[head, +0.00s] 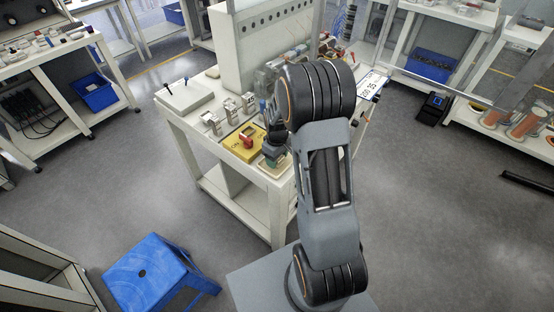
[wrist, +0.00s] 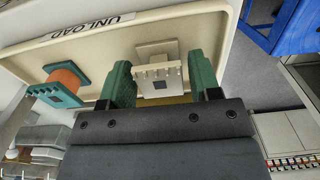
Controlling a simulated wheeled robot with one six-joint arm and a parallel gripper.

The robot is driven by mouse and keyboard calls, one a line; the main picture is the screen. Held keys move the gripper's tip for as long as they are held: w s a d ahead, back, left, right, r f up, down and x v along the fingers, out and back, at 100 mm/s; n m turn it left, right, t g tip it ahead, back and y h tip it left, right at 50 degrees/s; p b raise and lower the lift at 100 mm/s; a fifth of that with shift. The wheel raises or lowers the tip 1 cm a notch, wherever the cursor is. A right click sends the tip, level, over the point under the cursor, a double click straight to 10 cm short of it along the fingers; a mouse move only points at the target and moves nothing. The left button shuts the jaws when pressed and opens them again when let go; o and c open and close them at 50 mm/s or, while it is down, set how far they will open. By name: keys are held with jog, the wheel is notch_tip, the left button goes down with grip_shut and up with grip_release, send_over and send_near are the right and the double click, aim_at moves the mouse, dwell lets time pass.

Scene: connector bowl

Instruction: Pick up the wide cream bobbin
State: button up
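The wide cream bobbin (wrist: 157,53) is in the wrist view, with a broad flange and a row of small pins at its nearer end. It sits in a cream tray (wrist: 40,52) marked UNLOAD. My gripper (wrist: 160,72) has two green fingers, spread apart, one on each side of the bobbin's near end. A narrow gap seems to show at the right finger; contact at the left finger is unclear. In the head view my gripper (head: 275,148) is low over the bench's front corner, and my arm hides most of what is there.
A green bobbin with orange winding (wrist: 67,80) lies left of my gripper in the same tray. In the head view, a yellow box with a red part (head: 245,143) and several metal pieces stand left of my gripper. A blue stool (head: 155,272) is on the floor.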

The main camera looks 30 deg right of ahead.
jog(key=c, duration=0.7)
jog(key=shift+r, duration=0.1)
